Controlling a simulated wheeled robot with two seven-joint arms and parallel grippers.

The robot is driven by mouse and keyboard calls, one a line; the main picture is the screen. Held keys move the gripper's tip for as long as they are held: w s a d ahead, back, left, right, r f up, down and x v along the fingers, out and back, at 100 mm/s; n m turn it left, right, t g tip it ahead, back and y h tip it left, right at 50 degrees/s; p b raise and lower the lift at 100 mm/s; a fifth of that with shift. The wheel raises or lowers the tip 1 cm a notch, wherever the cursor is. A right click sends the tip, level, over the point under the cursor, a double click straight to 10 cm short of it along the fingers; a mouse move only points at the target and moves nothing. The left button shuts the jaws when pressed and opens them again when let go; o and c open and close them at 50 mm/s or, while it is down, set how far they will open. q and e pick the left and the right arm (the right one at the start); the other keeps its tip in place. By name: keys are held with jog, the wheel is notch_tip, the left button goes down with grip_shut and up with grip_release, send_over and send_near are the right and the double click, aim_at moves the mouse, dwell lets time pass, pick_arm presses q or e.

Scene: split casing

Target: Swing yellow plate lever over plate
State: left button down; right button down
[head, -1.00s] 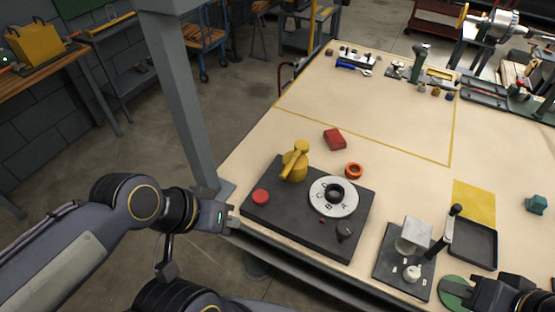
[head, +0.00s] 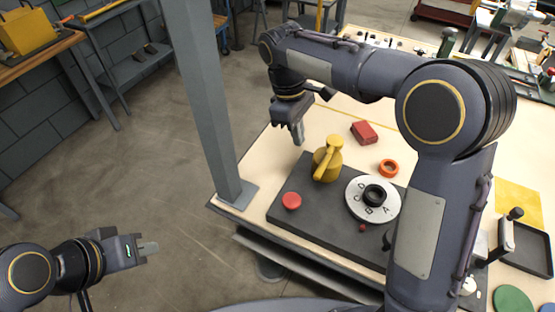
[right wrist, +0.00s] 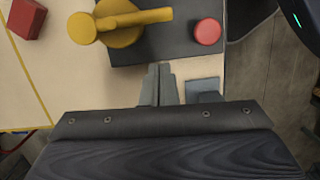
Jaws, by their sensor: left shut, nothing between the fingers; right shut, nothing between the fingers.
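The yellow lever (head: 324,160) sits on a round yellow post at the back left of the dark plate (head: 320,222). It also shows at the top of the right wrist view (right wrist: 133,18). A white lettered disc (head: 358,210) with a black ring in its middle lies on the plate, right of the lever. A red button (head: 291,201) is at the plate's left. My right gripper (head: 299,140) is shut and empty, behind and left of the lever, apart from it. Its closed fingers also show in the right wrist view (right wrist: 160,72). My left gripper (head: 150,248) is shut and empty, off the table at lower left.
A red block (head: 364,132) and an orange ring (head: 388,168) lie behind the plate. A grey post (head: 205,100) stands at the table's left edge. My right arm crosses over the table's right part and hides some of it.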

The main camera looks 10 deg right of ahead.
aim_at(328, 156)
pick_arm(q)
jog(key=shift+s+a, duration=0.1)
jog(key=shift+a, duration=0.2)
pick_arm(e)
jog(key=shift+w+a+f+n+h, duration=0.2)
jog(key=shift+w+a, duration=0.1)
jog(key=shift+a, duration=0.25)
jog(key=shift+w+a+f+n+h, duration=0.15)
jog(key=shift+w+a, duration=0.1)
jog(key=shift+a, duration=0.3)
jog(key=x, duration=0.9)
jog(key=shift+s+d+f, duration=0.1)
jog(key=shift+s+f, duration=0.05)
jog(key=shift+f, duration=0.1)
jog(key=shift+s+d, duration=0.15)
jog(key=shift+d, duration=0.2)
pick_arm(q)
jog(key=shift+r, duration=0.25)
pick_arm(e)
jog(key=shift+s+d+r, duration=0.35)
jog(key=shift+s+d, duration=0.1)
jog(key=shift+d, duration=0.15)
jog(key=shift+s+d+r, duration=0.3)
jog(key=shift+s+d, duration=0.1)
jog(key=shift+d, duration=0.2)
